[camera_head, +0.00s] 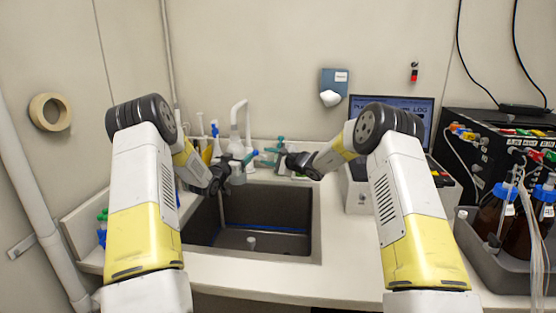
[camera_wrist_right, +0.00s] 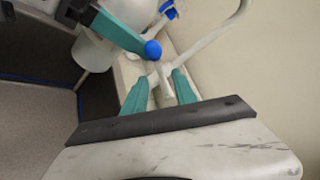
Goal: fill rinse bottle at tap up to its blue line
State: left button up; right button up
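The white tap (camera_head: 237,118) stands behind the sink. A whitish bottle-like body (camera_head: 237,176) shows beside my left gripper (camera_head: 250,159) at the sink's back edge; it also shows in the right wrist view (camera_wrist_right: 92,52), partly behind a teal finger of my left gripper. Whether that gripper is closed on it is unclear. No blue fill line or water level can be made out. My right gripper (camera_head: 281,152) is near the tap's right side. In the right wrist view its teal fingers (camera_wrist_right: 160,88) are apart, with a pale stem between them and a blue knob (camera_wrist_right: 152,50) just beyond.
The dark sink basin (camera_head: 265,210) lies below both grippers. A monitor (camera_head: 420,108) and a rack of brown bottles (camera_head: 495,212) stand to the right. A wall box (camera_head: 335,78) hangs behind. The front right counter (camera_head: 345,255) is clear.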

jog(key=v, duration=0.7)
jog(key=shift+d, duration=0.2)
jog(key=shift+s, duration=0.1)
